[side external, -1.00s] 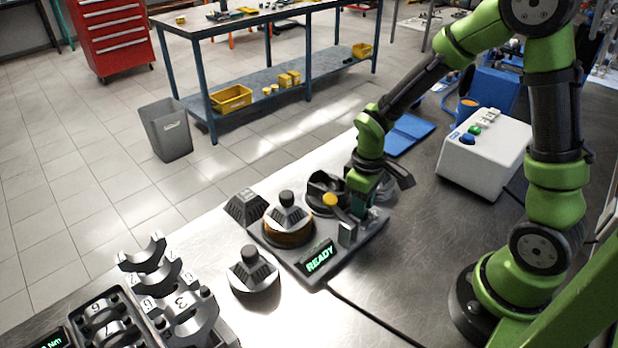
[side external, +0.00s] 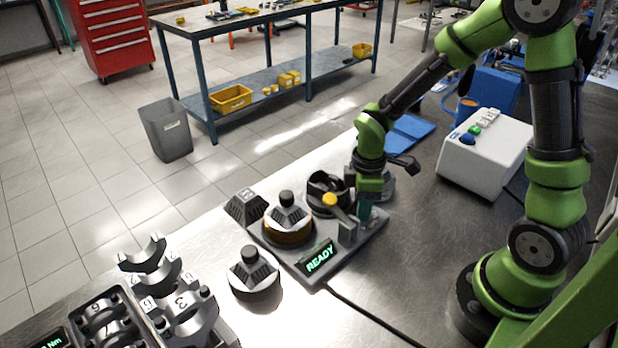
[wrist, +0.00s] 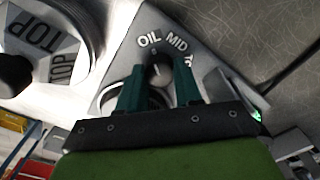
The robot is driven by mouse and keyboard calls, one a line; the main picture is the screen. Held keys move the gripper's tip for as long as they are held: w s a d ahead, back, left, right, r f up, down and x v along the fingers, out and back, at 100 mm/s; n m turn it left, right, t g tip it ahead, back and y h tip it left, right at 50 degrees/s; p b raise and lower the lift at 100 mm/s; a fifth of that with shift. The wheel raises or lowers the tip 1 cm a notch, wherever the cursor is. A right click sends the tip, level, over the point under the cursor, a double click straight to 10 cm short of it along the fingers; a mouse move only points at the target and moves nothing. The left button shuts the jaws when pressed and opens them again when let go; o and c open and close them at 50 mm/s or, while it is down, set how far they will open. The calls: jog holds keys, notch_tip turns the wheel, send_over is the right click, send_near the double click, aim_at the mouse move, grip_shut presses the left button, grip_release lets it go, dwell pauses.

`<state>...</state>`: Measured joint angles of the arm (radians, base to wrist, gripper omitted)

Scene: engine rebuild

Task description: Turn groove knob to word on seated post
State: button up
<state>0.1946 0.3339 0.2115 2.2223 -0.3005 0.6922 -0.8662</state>
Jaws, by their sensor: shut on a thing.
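The groove knob (wrist: 157,72) is a dark round knob on the fixture plate, with OIL, MID and a partly cut-off third word printed around it. A small pale mark shows on it, roughly below OIL and MID; its exact aim is unclear. My gripper (wrist: 160,92) has its teal fingers shut on the knob; in the side view it (side external: 366,212) is low at the plate's right end. The seated post (side external: 287,212), a grey ribbed block with a black knob, stands upright in a brass-coloured ring.
The fixture plate (side external: 290,262) carries a READY display (side external: 320,256), a yellow-tipped lever (side external: 331,201) and a black ring (side external: 322,183). Beside it stand two other grey blocks (side external: 253,270) (side external: 245,206). A block (wrist: 55,50) marked TOP is close left in the wrist view.

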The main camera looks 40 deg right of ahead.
dwell(0.3)
jog(key=o, duration=1)
jog(key=shift+o, duration=0.2)
notch_tip(320, 180, up, 17)
